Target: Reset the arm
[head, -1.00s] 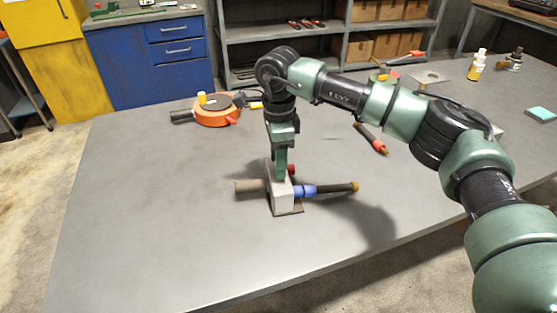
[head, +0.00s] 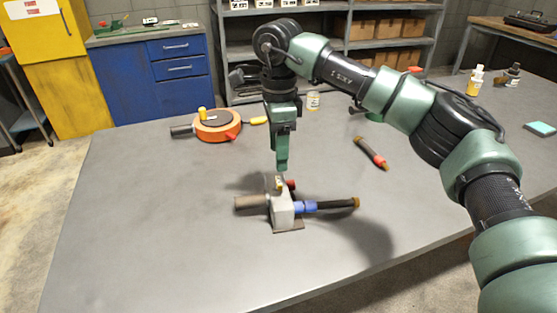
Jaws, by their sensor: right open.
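My right arm reaches in from the right in the head view. Its green gripper (head: 281,165) points straight down above a grey block (head: 282,211), apart from it or just over its top; the exact gap is hard to tell. The jaws are open, with nothing seen held between them. The block stands on the table with a brown-grey cylinder (head: 251,202) on its left side. A black rod (head: 332,205) with a blue collar and a brown tip sticks out on its right. A small brass-coloured piece (head: 279,184) shows on top. My left gripper is not in view.
The grey table (head: 150,235) is clear at left and front. An orange round device (head: 217,125) sits at the back left. A red-and-black rod (head: 371,153) lies behind the block. Bottles (head: 475,81) and a teal pad (head: 540,129) are at the right. Shelves stand behind.

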